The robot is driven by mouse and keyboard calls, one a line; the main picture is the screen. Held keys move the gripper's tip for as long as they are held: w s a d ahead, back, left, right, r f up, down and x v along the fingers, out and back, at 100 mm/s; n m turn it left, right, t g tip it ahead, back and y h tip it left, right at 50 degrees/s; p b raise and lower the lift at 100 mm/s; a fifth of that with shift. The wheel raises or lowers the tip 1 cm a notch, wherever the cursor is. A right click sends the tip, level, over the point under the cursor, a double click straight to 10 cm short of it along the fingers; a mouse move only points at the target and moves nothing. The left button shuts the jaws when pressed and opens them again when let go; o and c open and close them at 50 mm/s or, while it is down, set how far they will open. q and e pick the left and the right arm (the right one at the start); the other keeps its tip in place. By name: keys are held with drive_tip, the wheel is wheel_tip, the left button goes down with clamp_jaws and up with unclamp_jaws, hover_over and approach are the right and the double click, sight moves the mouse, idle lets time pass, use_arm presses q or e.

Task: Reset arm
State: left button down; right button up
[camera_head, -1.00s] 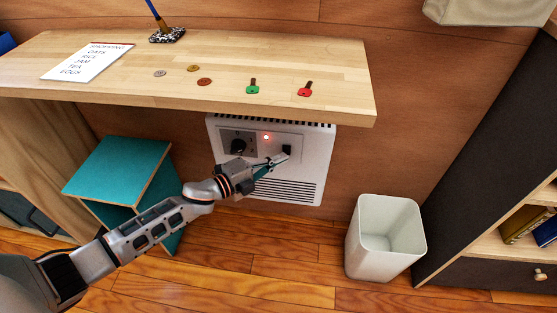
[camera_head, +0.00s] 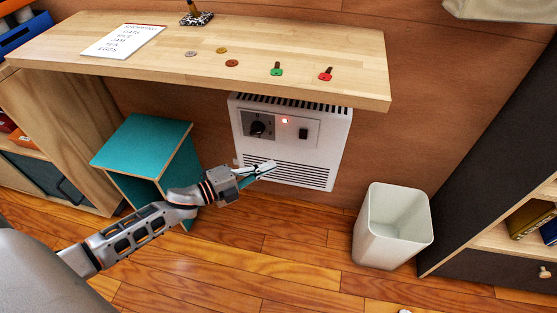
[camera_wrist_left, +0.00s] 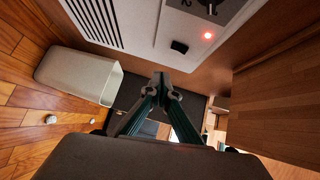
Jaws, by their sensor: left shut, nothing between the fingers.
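My left gripper (camera_head: 270,167) is shut and empty. In the head view it is in front of the lower part of a white wall heater (camera_head: 335,150), over its lower left vents. In the left wrist view the fingertips (camera_wrist_left: 165,82) meet at the picture's middle. The heater has a dark knob (camera_head: 258,128), a lit red light (camera_head: 285,121) and a black switch (camera_head: 303,133). The switch (camera_wrist_left: 180,47) and red light also show in the left wrist view, apart from the fingers. My right gripper is not in view.
A white bin (camera_head: 392,255) stands right on open wooden floor.

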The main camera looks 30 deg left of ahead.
use_arm(q)
drive_tip(key=shift+s+a, duration=0.25)
drive_tip(key=shift+s, duration=0.2)
drive_tip(key=shift+d, duration=0.1)
